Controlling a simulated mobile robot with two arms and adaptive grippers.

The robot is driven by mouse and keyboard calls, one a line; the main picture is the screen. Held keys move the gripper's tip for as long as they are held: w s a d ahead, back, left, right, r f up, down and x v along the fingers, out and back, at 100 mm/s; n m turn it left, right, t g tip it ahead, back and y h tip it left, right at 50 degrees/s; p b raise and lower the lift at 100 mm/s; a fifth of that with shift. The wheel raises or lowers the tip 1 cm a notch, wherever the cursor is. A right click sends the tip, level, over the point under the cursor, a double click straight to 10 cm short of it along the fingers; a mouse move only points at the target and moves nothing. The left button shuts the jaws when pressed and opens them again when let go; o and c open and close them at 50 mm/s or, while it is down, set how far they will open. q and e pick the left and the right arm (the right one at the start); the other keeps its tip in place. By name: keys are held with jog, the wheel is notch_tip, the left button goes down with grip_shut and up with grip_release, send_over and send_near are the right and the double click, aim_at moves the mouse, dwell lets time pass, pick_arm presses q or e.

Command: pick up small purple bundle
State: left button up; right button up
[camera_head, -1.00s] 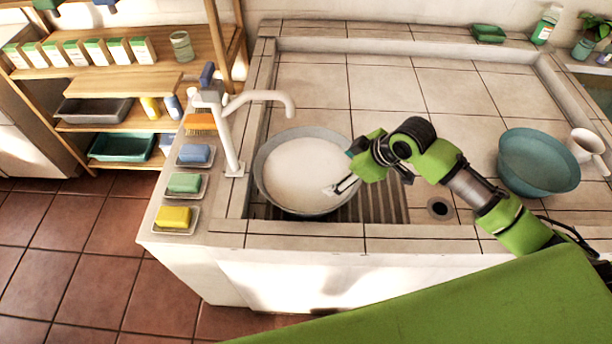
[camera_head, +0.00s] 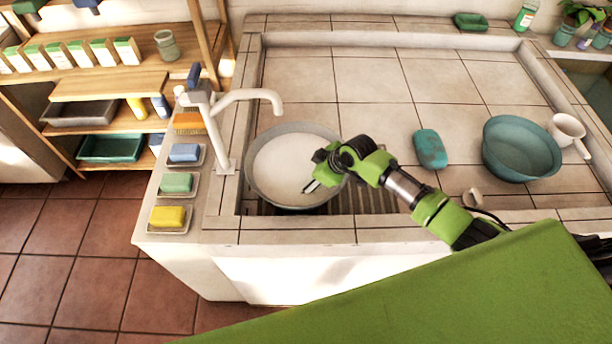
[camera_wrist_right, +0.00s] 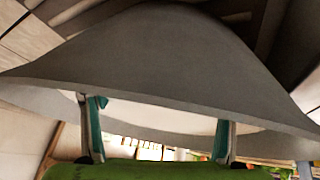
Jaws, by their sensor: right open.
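I cannot make out a small purple bundle for certain in either view. My right gripper (camera_head: 310,187) is open and reaches over the right part of a grey bowl (camera_head: 262,140) holding something white. In the right wrist view my gripper (camera_wrist_right: 160,125) shows two spread fingers with nothing between them, and the bowl's grey wall (camera_wrist_right: 160,55) fills the upper part. Whether the fingers touch the bowl is unclear. My left gripper is not in view.
A white tap (camera_head: 215,125) stands left of the bowl, beside dishes with a blue, a green and a yellow block (camera_head: 167,216).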

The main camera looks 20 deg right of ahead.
aim_at(308, 175)
jog(key=shift+w+a+f, duration=0.15)
jog(key=shift+w+f, duration=0.05)
jog(key=shift+f, duration=0.25)
jog(key=shift+r, duration=0.1)
jog(key=c, duration=1.5)
notch_tip(308, 175, up, 10)
jog(key=shift+b, duration=0.7)
